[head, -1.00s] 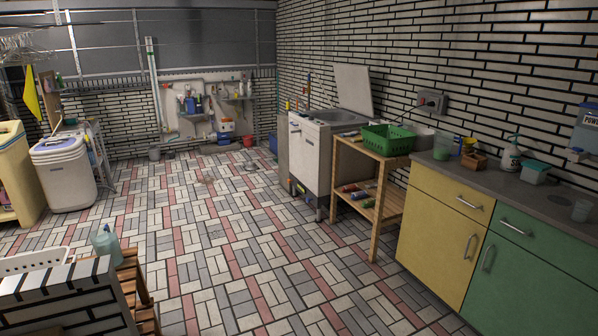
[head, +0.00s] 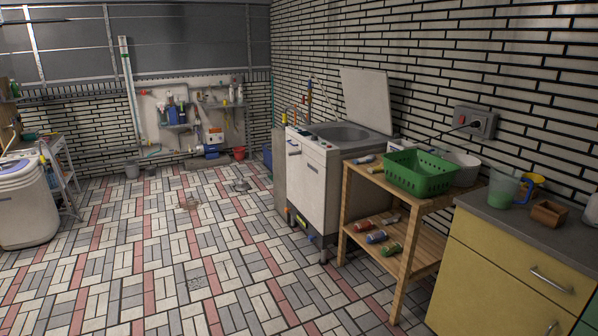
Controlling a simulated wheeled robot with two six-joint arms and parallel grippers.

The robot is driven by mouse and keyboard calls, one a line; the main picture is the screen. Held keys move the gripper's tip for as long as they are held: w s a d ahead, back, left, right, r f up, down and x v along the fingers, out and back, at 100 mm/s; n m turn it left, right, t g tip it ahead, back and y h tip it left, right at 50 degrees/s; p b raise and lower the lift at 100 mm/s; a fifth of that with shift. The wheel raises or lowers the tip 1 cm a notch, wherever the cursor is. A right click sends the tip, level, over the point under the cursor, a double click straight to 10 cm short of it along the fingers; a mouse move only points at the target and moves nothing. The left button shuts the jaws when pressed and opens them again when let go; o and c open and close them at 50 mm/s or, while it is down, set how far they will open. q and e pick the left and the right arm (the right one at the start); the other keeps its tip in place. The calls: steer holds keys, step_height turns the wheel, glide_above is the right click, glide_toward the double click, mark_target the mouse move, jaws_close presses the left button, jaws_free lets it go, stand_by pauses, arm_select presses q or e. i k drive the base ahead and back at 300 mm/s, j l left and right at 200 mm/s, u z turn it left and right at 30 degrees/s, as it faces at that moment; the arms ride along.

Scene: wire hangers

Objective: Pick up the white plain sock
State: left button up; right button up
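I cannot make out a white plain sock in the head view. A green basket (head: 420,174) stands on the wooden shelf unit, and I cannot tell what lies inside it. A white washing machine (head: 318,178) with its lid raised stands against the right wall, and its inside is mostly hidden. Neither of my grippers is in view.
The wooden shelf unit (head: 399,269) and a yellow cabinet (head: 500,275) line the right side. A white bowl (head: 462,169) is beside the basket. A small washer (head: 25,205) stands at the left. The tiled floor (head: 170,260) between is largely clear.

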mark_target(368, 159)
steer(key=i+z, duration=0.1)
steer(key=i, duration=0.8)
steer(key=i+j, duration=0.2)
steer(key=i, duration=0.7)
steer(key=i+j+z, duration=0.1)
steer(key=i+z, duration=0.35)
steer(key=i+j+z, duration=0.2)
steer(key=i+z, duration=0.25)
steer(key=i+j+z, duration=0.25)
steer(key=z, duration=0.2)
steer(key=i+j+z, duration=0.25)
steer(key=j+z, duration=0.25)
